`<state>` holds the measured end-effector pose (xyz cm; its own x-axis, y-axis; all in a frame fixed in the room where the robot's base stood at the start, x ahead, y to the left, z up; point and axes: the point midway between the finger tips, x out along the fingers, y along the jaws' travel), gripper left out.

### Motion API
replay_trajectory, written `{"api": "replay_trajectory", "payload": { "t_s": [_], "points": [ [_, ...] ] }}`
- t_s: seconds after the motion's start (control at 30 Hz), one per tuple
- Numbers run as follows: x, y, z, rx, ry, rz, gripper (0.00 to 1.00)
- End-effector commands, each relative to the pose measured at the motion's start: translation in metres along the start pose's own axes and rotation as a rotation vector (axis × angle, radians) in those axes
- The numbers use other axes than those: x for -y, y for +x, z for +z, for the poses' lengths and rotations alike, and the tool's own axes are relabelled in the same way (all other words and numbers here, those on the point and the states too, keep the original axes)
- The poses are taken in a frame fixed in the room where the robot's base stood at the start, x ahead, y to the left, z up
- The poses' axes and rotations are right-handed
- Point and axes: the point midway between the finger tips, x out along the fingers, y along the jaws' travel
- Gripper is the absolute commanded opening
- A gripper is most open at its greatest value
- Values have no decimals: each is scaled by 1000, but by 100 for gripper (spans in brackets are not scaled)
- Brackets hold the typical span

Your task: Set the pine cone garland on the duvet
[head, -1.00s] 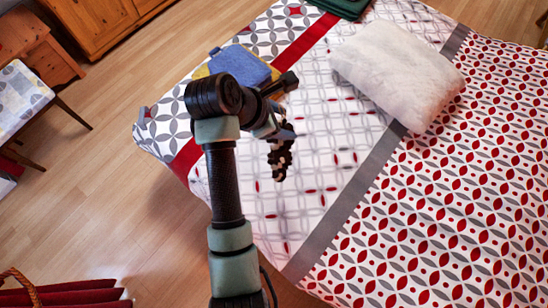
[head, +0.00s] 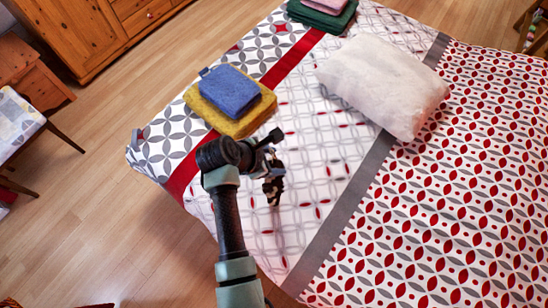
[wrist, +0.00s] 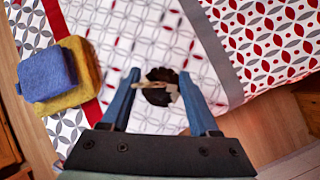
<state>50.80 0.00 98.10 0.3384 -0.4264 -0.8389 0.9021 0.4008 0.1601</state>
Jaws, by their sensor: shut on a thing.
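The pine cone garland (head: 273,189) is a dark brown, knobbly piece that hangs below my gripper (head: 270,165) in the head view. In the wrist view the garland (wrist: 160,88) shows as a dark clump with a pale strip, between the two blue fingers of my gripper (wrist: 159,92). My gripper is shut on it. The duvet (head: 300,150), white with grey rings and red marks, lies beneath. The garland is over its patterned part; whether its lower end touches the cloth, I cannot tell. My arm hides part of the duvet's near edge.
A blue folded towel (head: 229,91) lies on a yellow towel (head: 230,118) at the bed's left. A white pillow (head: 382,84) lies to the right, with green and pink towels (head: 321,15) at the back. The duvet between the yellow towel and pillow is clear.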

Motion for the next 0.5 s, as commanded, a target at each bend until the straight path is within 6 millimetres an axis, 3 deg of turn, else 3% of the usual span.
{"api": "replay_trajectory", "payload": {
  "t_s": [0.1, 0.13, 0.2, 0.3, 0.5],
  "points": [
    [0, 3, -2, 0, 0, 0, 0],
    [0, 2, -2, 0, 0, 0, 65],
    [0, 2, -1, 0, 0, 0, 78],
    [0, 2, -1, 0, 0, 0, 92],
    [0, 2, -1, 0, 0, 0, 92]
  ]
}}
